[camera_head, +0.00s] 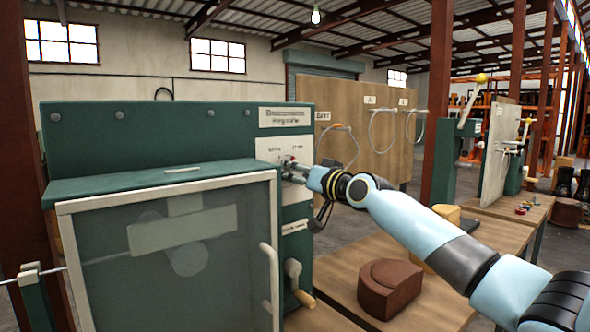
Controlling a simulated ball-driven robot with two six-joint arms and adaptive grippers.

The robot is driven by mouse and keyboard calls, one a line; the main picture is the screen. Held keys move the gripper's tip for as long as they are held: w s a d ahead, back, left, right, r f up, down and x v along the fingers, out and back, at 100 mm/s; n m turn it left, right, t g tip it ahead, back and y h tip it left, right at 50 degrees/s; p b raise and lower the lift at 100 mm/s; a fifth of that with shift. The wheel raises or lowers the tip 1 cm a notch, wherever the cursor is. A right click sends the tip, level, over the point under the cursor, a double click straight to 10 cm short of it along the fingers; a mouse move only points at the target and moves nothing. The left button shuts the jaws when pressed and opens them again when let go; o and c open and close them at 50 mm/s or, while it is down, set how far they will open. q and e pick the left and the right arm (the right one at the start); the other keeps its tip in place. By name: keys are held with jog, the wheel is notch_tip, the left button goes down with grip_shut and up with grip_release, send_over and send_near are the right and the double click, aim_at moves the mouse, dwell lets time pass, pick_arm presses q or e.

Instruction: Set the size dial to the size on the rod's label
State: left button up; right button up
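A green machine (180,125) fills the left half of the view. On its right front is a pale control panel (268,149) with small markings too small to read. My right gripper (292,170) is at this panel, its fingertips close to or touching small controls there. The size dial is not clearly visible and may be hidden behind the fingers. Whether the fingers are open or shut cannot be seen. A thin metal rod (8,282) runs in at the far left edge through a small clamp; no label on it is readable. My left gripper is out of view.
A clear-windowed guard door (167,180) with a pale handle (268,265) covers the machine's front. A crank with a wooden grip (304,298) sits below the panel. A brown block (390,290) stands on the wooden bench (440,308). Hoops hang on a board (355,100) behind.

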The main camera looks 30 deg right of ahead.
jog(key=m+p, duration=0.2)
jog(key=m, duration=0.4)
jog(key=shift+f, duration=0.1)
jog(key=m+p, duration=0.1)
jog(key=m, duration=0.2)
jog(key=shift+m+p, duration=0.3)
jog(key=shift+m, duration=0.1)
jog(key=shift+f+m+p, duration=0.1)
jog(key=shift+m+p, duration=0.35)
jog(key=shift+m, duration=1.15)
jog(key=o, duration=1.2)
jog(key=shift+s, duration=0.1)
jog(key=s, duration=0.7)
jog(key=shift+s+d, duration=0.15)
jog(key=shift+d, duration=0.15)
